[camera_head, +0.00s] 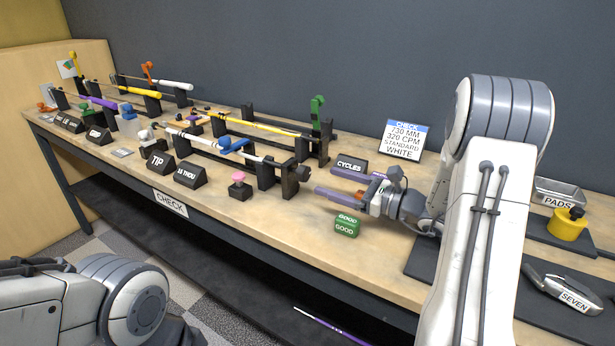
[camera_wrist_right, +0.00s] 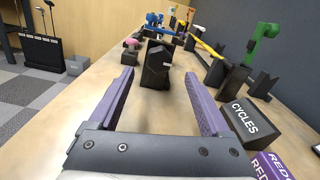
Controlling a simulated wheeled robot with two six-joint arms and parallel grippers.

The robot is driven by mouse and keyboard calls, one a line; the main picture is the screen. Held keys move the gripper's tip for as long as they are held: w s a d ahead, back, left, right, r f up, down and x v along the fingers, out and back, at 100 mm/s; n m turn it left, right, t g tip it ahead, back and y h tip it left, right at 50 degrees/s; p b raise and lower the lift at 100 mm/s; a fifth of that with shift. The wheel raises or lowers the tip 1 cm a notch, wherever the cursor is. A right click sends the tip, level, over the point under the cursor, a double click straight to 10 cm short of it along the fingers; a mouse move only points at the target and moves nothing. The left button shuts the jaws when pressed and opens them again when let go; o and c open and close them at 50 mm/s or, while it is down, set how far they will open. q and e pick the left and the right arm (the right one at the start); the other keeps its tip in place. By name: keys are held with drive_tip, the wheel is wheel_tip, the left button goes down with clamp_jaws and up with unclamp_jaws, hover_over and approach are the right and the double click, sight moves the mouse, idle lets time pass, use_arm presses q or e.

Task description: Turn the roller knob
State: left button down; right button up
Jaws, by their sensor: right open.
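A dark roller knob (camera_head: 302,172) sits at the right end of the front rack (camera_head: 283,180), which carries a club shaft. In the right wrist view, a dark block-shaped end of the rack (camera_wrist_right: 156,66) stands ahead between the fingertips; I cannot clearly tell the knob from its support there. My right gripper (camera_head: 338,189) is open and empty, just right of the knob and apart from it. Its two purple fingers also show in the wrist view (camera_wrist_right: 159,77), spread wide. My left arm shows at the lower left, but its gripper is out of view.
A green "GOOD" block (camera_head: 346,225) lies in front of my right gripper. A black "CYCLES" sign (camera_head: 350,166) stands just behind it. A pink-topped button (camera_head: 239,184) stands left near the bench front edge. A "CHECK" card (camera_head: 404,139) stands at the back.

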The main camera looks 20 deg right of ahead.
sight(307, 175)
drive_tip(key=x, duration=0.6)
drive_tip(key=shift+w+a, duration=0.3)
clamp_jaws()
